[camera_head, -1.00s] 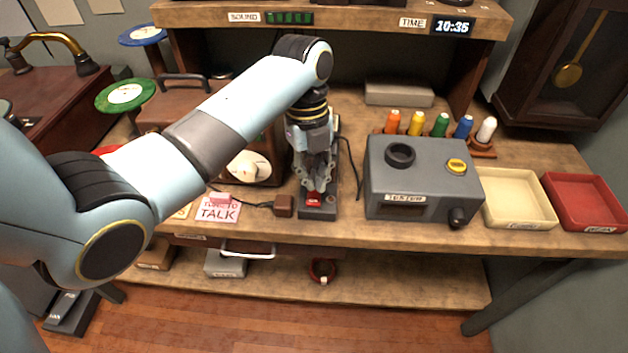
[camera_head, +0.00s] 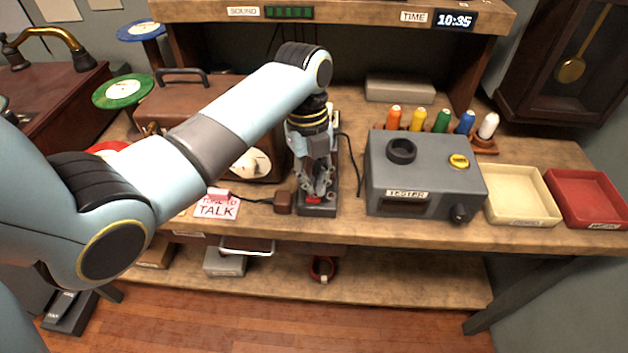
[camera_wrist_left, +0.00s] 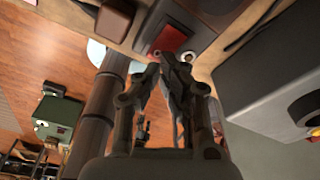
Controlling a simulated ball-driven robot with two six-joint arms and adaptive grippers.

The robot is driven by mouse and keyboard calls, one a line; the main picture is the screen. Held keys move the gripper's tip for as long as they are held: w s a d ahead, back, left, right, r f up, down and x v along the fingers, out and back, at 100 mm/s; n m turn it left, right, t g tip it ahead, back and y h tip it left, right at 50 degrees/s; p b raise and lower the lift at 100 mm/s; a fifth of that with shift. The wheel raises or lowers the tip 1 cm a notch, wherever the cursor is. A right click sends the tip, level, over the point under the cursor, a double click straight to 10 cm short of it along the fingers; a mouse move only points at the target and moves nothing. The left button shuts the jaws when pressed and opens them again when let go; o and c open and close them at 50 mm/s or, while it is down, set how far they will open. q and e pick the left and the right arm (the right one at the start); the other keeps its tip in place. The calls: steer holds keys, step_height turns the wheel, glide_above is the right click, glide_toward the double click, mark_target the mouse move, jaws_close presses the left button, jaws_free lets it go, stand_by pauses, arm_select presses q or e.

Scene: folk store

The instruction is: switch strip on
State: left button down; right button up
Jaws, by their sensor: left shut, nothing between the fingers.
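The power strip (camera_head: 318,211) is a dark grey bar lying on the bench, with a red switch (camera_head: 313,200) at its near end. My left gripper (camera_head: 315,194) points down over that end, its fingertips at or just above the switch. In the left wrist view the red switch (camera_wrist_left: 172,38) shows just beyond the closed fingertips (camera_wrist_left: 163,57). The left gripper is shut and empty. Whether the tips touch the switch cannot be told. The far part of the strip is mostly hidden behind my gripper. My right gripper is not in view.
A grey tester box (camera_head: 425,180) stands just right of the strip. A brown plug block (camera_head: 283,203) and a pink and white sign (camera_head: 217,208) lie to the left. Cream (camera_head: 522,222) and red trays (camera_head: 590,222) sit at the right. The bench's front edge is close.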

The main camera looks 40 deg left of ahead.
mark_target(313, 196)
arm_select(q)
steer(key=shift+f+b, duration=0.65)
steer(key=shift+f, duration=0.5)
stand_by(1.0)
step_height(313, 196, up, 5)
steer(key=p, duration=0.5)
steer(key=shift+f, duration=0.15)
steer(key=shift+r+p, duration=0.95)
steer(key=shift+r, duration=0.25)
